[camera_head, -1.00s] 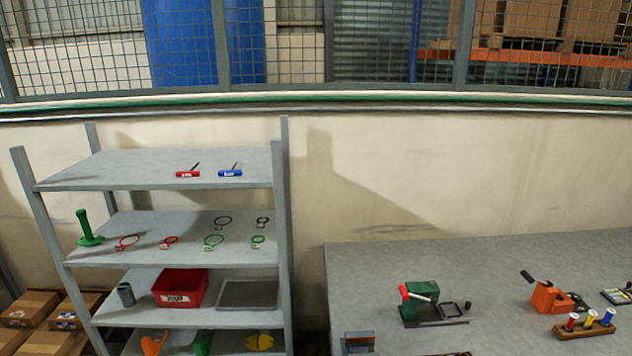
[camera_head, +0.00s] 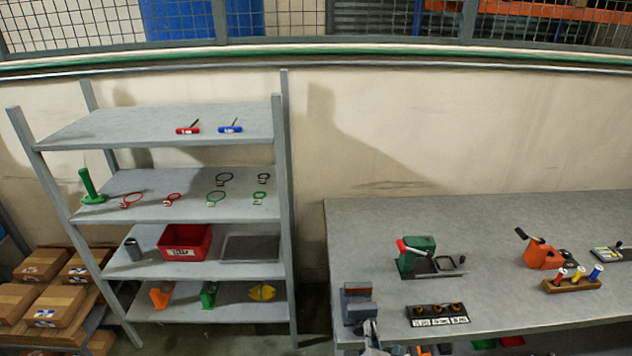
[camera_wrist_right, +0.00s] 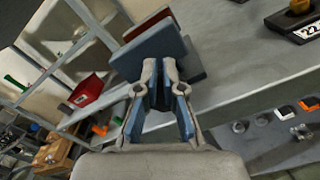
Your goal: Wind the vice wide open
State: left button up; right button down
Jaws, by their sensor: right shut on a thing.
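The blue-grey vice (camera_head: 358,303) is fixed at the left front corner of the workbench, with a reddish strip along its top. In the right wrist view its broad blue jaw plate (camera_wrist_right: 147,47) stands straight ahead, with a dark red face (camera_wrist_right: 147,24) behind it. My right gripper (camera_head: 371,328) is at the near side of the vice, at the bench edge. In the right wrist view the gripper (camera_wrist_right: 162,75) has its fingertips close together against the vice's front. It is shut on a part of the vice that the fingers hide. My left gripper is not in view.
On the workbench (camera_head: 480,210), a black block with brass pieces (camera_head: 438,314) sits right of the vice. A green tool (camera_head: 418,255) and an orange tool (camera_head: 542,253) stand farther back. A grey shelf unit (camera_head: 160,124) stands left of the bench, with a gap between.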

jog(key=shift+s+a+f, duration=0.15)
jog(key=shift+a+f, duration=0.2)
jog(key=shift+a, duration=0.55)
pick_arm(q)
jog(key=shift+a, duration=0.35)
pick_arm(e)
jog(key=shift+a, duration=0.2)
jog(key=shift+d+r, duration=0.1)
jog(key=shift+d, duration=0.15)
jog(key=shift+d+r+p, duration=0.1)
jog(key=shift+r+p, duration=0.25)
jog(key=shift+p, duration=0.15)
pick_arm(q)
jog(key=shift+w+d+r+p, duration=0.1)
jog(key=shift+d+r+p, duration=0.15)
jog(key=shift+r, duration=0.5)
pick_arm(e)
jog(key=s, duration=0.5)
jog(key=shift+s+r, duration=0.2)
jog(key=shift+s, duration=0.05)
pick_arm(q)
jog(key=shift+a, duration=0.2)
pick_arm(e)
jog(key=shift+f, duration=0.1)
